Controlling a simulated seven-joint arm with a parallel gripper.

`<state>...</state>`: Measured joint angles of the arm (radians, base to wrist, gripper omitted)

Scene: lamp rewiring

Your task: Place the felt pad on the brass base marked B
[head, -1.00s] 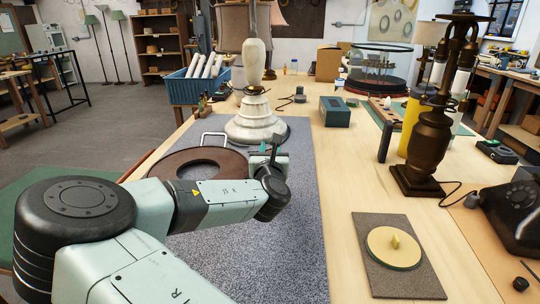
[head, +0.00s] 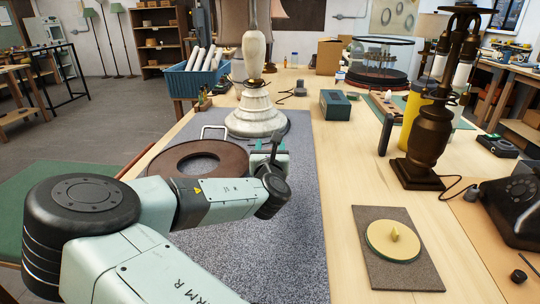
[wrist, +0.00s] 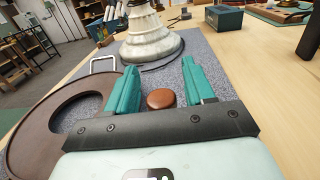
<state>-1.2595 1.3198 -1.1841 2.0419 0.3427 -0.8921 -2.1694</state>
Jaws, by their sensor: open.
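A pale yellow, brass-like disc (head: 390,241) with a small upright tab and a greenish rim lies on a square grey-brown mat (head: 423,273) at the lower right of the head view. I cannot read any letter B, and I cannot tell whether the greenish rim is the felt pad. My gripper (head: 268,148) is well to the left of this disc, near the white lamp's foot. In the wrist view its two teal fingers (wrist: 159,88) are apart, with nothing held between them. A small round brown piece (wrist: 161,98) shows between the fingers; I cannot tell its height.
The white lamp (head: 258,121) stands just beyond my gripper. A dark brown ring (head: 168,163) with a wire handle lies left on the grey bench mat (head: 290,240). A dark lamp (head: 427,143) and a black telephone (head: 513,208) stand at the right.

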